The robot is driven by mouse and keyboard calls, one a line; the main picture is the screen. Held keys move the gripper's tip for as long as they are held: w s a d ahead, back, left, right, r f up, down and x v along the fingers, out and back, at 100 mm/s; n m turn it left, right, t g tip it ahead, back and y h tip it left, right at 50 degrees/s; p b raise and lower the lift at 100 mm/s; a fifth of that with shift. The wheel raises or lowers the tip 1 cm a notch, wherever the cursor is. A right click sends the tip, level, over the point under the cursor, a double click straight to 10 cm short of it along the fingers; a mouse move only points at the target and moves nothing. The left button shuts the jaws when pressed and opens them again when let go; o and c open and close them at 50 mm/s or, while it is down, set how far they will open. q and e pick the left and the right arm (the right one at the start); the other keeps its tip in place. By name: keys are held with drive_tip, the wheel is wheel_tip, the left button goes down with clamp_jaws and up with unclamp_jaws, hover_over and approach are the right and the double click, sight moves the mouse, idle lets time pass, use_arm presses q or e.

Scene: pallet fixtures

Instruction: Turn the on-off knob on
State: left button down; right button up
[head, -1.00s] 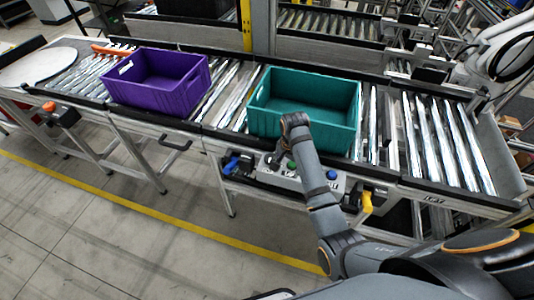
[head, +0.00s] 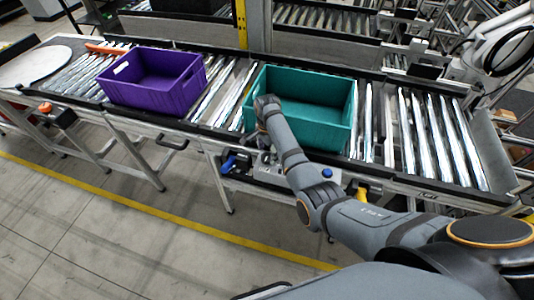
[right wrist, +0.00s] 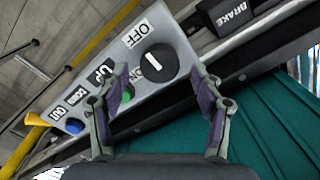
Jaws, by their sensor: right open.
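The on-off knob (right wrist: 158,63) is round and black with a white mark running diagonally, upper left to lower right, in the right wrist view. It sits on a grey control panel (right wrist: 178,38) beside OFF and ON labels. My right gripper (right wrist: 152,88) is open and empty. Its fingers spread to the lower left and lower right of the knob, apparently without touching it. In the head view the panel (head: 262,172) is partly covered by my right arm, which hides the knob and the fingers. My left gripper is not in view.
A green button (right wrist: 128,93) and a blue button (right wrist: 75,126) share the panel. A teal crate (head: 325,120) stands on the conveyor just above it, and a purple crate (head: 150,95) stands further left. A BRAKE-marked part (right wrist: 228,14) lies beside the panel.

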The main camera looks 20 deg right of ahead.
drive_tip(key=shift+f, duration=1.2)
drive_tip(key=shift+c, duration=0.4)
drive_tip(key=c, duration=1.1)
